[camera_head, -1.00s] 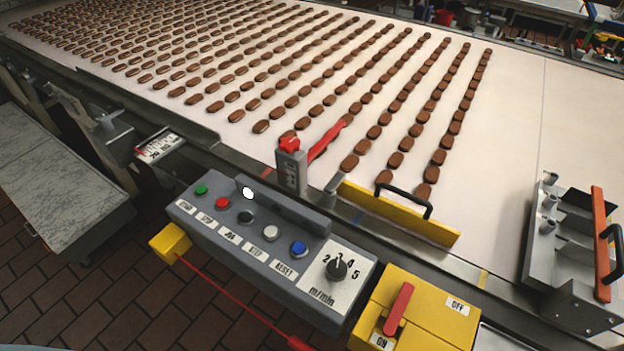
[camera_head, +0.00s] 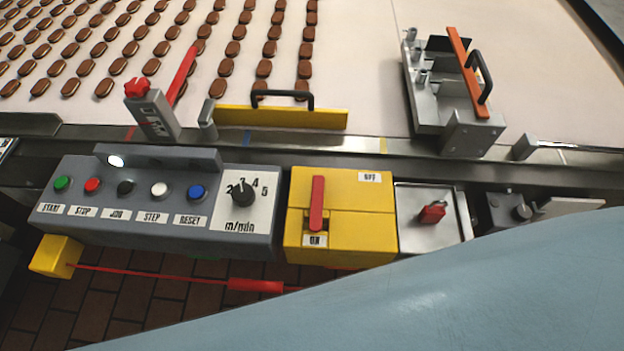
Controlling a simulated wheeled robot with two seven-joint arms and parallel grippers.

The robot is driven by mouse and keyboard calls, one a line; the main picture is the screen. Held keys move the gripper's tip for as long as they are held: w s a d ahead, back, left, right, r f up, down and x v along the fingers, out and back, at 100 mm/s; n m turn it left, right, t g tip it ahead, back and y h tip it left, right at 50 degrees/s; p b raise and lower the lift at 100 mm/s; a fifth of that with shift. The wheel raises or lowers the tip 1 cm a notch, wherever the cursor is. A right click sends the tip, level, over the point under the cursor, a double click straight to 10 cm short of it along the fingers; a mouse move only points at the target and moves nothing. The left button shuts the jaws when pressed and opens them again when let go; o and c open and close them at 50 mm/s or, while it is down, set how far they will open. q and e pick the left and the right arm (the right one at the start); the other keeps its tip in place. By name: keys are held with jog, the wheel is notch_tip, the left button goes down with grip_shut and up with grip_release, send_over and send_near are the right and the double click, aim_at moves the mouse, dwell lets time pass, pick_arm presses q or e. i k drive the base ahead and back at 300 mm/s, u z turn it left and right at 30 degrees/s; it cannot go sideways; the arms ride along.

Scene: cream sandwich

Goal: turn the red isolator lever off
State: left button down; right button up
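The red isolator lever (camera_head: 317,204) is on the front of a yellow box (camera_head: 363,223) to the right of the control panel. It stands roughly upright. An ON label (camera_head: 314,241) sits at its lower end, and an OFF label (camera_head: 370,177) is at the box's upper right. A large pale blue surface, which appears to be part of my own arm, covers the lower right of the view and passes just below the box. Neither of my grippers shows in the head view.
A grey panel (camera_head: 150,228) with coloured buttons and a speed dial (camera_head: 243,193) is left of the box. A metal plate with a small red handle (camera_head: 432,212) is to its right. Behind are a yellow guard bar (camera_head: 281,117), a metal fixture (camera_head: 452,95) and the biscuit conveyor (camera_head: 365,60).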

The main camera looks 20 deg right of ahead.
aim_at(316, 213)
jog(key=z, duration=0.85)
jog(key=k, duration=0.6)
jog(key=u, duration=0.75)
